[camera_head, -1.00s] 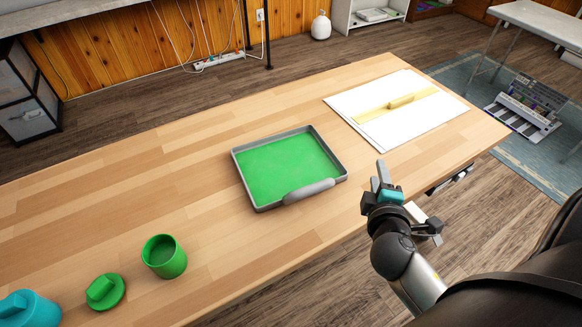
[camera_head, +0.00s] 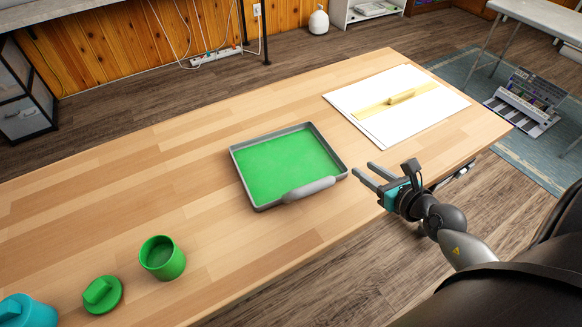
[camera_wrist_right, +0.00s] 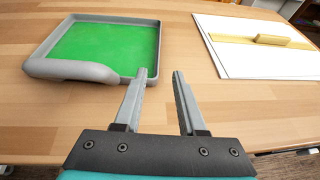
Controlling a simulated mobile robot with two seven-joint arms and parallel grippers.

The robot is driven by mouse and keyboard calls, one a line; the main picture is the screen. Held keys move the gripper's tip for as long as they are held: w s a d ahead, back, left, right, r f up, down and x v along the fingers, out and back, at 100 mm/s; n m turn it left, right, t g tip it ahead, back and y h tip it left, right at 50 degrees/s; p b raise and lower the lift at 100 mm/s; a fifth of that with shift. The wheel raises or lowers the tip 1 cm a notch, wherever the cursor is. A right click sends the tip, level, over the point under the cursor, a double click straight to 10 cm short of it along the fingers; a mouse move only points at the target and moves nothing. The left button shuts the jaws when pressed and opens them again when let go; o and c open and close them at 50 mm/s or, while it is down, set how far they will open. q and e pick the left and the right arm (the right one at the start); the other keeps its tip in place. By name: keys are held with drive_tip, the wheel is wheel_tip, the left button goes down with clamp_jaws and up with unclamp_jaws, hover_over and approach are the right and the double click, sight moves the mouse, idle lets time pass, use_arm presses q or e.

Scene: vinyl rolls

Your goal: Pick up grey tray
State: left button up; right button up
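The grey tray (camera_head: 235,166) lies flat on the wooden table, with a green surface inside and a rounded grey handle (camera_head: 308,190) on its near side. In the right wrist view the tray (camera_wrist_right: 152,32) is ahead and to the left, its handle (camera_wrist_right: 70,70) facing me. My right gripper (camera_head: 366,172) is open and empty, just right of the tray's near right corner. The gripper appears apart from the tray. My left gripper is not in view.
A white board (camera_head: 440,108) with a yellow strip and handle (camera_head: 402,96) lies at the table's right end. A green cup (camera_head: 162,258), a green lid (camera_head: 102,295) and a blue container (camera_head: 28,312) stand at the near left. The table (camera_head: 120,190) left of the tray is clear.

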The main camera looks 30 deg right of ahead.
sight(337, 155)
drive_tip(key=b+x, duration=0.2)
drive_tip(key=x, duration=0.6)
drive_tip(key=shift+w+f, duration=0.2)
drive_tip(key=shift+w, duration=0.15)
drive_tip(key=b+x, duration=0.2)
drive_tip(key=x, duration=0.1)
drive_tip(key=shift+f, duration=0.45)
drive_tip(key=shift+w+f+b, duration=0.15)
drive_tip(key=shift+w+b, duration=0.2)
drive_tip(key=shift+w, duration=0.4)
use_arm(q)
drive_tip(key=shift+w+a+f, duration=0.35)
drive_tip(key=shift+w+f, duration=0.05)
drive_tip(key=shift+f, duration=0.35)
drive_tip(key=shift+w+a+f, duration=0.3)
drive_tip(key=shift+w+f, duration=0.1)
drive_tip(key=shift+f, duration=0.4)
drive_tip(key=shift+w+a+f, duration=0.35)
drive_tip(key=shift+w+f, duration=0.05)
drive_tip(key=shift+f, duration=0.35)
use_arm(e)
clamp_jaws()
